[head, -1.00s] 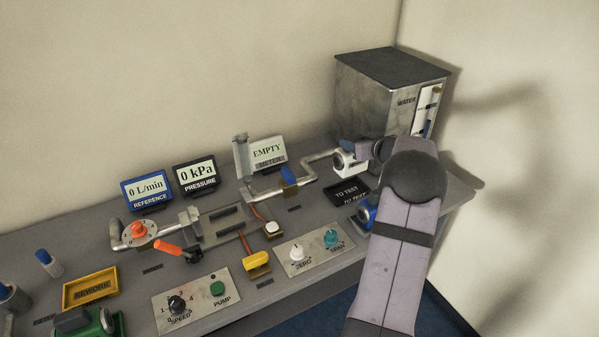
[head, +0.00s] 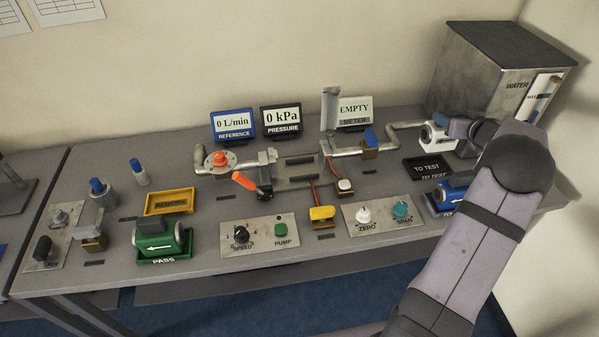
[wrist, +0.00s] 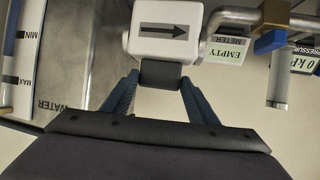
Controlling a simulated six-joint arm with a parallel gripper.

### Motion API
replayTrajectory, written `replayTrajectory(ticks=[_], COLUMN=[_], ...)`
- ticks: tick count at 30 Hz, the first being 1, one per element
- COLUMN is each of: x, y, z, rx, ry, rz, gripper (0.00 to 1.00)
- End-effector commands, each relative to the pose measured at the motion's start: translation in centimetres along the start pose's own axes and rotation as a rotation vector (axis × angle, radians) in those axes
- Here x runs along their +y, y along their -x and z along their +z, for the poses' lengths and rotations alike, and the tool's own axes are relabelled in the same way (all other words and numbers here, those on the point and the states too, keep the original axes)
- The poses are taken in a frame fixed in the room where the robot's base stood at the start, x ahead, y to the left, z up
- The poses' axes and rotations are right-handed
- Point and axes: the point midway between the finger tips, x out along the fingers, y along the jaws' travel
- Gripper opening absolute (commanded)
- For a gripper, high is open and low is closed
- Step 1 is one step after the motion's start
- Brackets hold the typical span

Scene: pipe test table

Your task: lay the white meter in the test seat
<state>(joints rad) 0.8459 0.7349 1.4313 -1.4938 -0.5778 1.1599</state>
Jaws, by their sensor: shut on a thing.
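The white meter (head: 436,138) is held in the air just above the TO TEST tray (head: 428,168), at the right. My gripper (head: 459,131) is shut on it from the right side. In the wrist view, the white meter (wrist: 164,31) shows a dark arrow pointing right, and my gripper (wrist: 160,78) has its blue fingers on either side of its dark part. The test seat (head: 300,171) is a grey plate with two dark slots, between the pipe ends in the middle of the table. No meter lies in it, and the METER display reads EMPTY.
An orange lever (head: 245,181) is at the seat's left. A blue meter (head: 452,192) sits front right, a green one (head: 158,238) in the PASS tray. The REWORK tray (head: 169,202) is empty.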

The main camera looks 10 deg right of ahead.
Motion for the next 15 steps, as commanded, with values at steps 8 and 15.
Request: replayTrajectory(ticks=[8,15], x=[-1.9,-8.4], y=[-0.1,-0.2], z=[-1.9,-4.8], rx=[0.01,0.011], ry=[0.004,0.002], rz=[-0.001,-0.002], gripper=[0.0,0.0])
